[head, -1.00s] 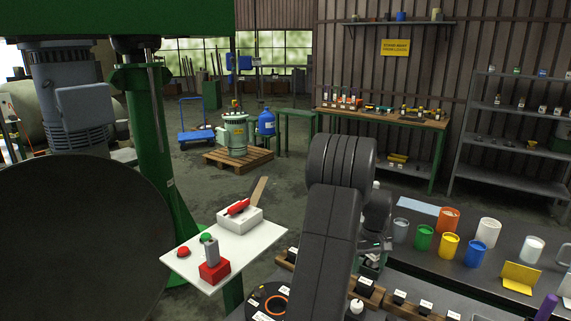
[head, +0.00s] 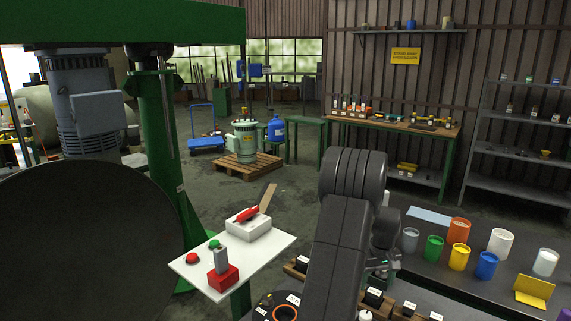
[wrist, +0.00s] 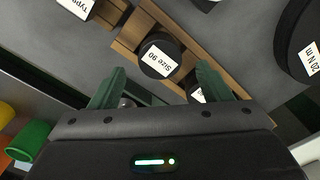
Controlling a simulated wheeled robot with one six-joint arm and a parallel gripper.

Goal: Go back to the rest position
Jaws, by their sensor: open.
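My gripper (wrist: 160,92) shows in the wrist view with its two green fingers spread apart, open and with nothing held between them. Beyond the fingertips lies a wooden rack (wrist: 180,52) with a black round part labelled "Size 90" (wrist: 160,56). Another labelled part (wrist: 197,95) is partly hidden by the right finger. In the head view my dark arm rises at the lower middle, and the gripper is mostly hidden behind it.
A workbench (head: 440,230) at the right carries several coloured cups, such as the yellow cup (head: 459,257), and a yellow holder (head: 533,291). A white panel (head: 195,268) with a red button stands left of my arm. Open floor (head: 290,185) lies behind.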

